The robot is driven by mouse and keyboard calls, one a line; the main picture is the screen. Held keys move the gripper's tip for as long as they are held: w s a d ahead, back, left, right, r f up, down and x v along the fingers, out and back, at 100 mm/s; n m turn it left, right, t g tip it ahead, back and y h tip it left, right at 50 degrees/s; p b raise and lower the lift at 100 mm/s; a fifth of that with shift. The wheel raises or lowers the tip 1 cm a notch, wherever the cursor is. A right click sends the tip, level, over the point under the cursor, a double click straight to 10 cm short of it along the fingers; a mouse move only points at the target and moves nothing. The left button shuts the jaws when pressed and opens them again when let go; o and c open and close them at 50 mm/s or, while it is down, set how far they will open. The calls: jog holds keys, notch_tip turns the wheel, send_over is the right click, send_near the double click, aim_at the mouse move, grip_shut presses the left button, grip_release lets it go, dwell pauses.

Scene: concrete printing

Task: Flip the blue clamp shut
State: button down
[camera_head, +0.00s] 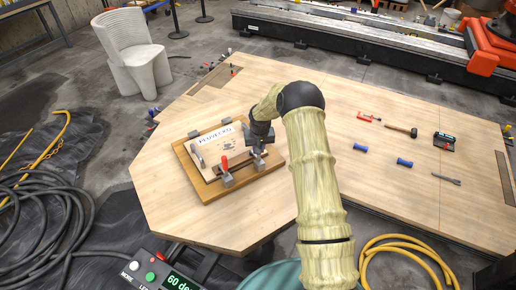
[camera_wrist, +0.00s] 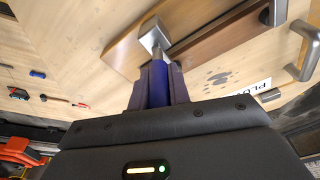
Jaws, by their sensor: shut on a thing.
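The blue clamp shows in the wrist view as a blue handle (camera_wrist: 158,84) with a grey metal block (camera_wrist: 153,36) beyond it. The handle lies between the two dark fingers of my gripper (camera_wrist: 158,78), which are shut on it. In the head view my gripper (camera_head: 261,138) is at the right side of the wooden fixture board (camera_head: 208,188), over a grey clamp part (camera_head: 258,161). My arm and gripper hide most of the blue handle there, so its tilt is hard to tell. A printed panel (camera_head: 207,146) with lettering lies on the board.
A red-handled clamp (camera_head: 225,172) stands at the board's front edge, close to my gripper. Red clamp tool (camera_head: 369,117), hammer (camera_head: 401,130), blue cylinders (camera_head: 404,162) and a wrench (camera_head: 446,179) lie on the table's right. The table's front left (camera_head: 165,212) is clear.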

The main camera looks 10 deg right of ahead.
jog(key=c, duration=1.3)
grip_release()
jog(key=s+r+b, duration=0.1)
jog(key=r, duration=0.4)
jog(key=s+r+b, duration=0.1)
jog(key=r, duration=0.5)
jog(key=s+r+b, duration=0.1)
jog(key=r, duration=0.5)
jog(key=shift+s+a+b, duration=0.1)
jog(key=shift+a+b, duration=0.05)
jog(key=shift+b, duration=0.2)
jog(key=shift+n, duration=0.3)
jog(key=s, duration=1)
jog(key=s+a, duration=0.1)
jog(key=s, duration=0.9)
jog(key=s+a+r, duration=0.1)
jog(key=s, duration=1)
jog(key=shift+a, duration=0.2)
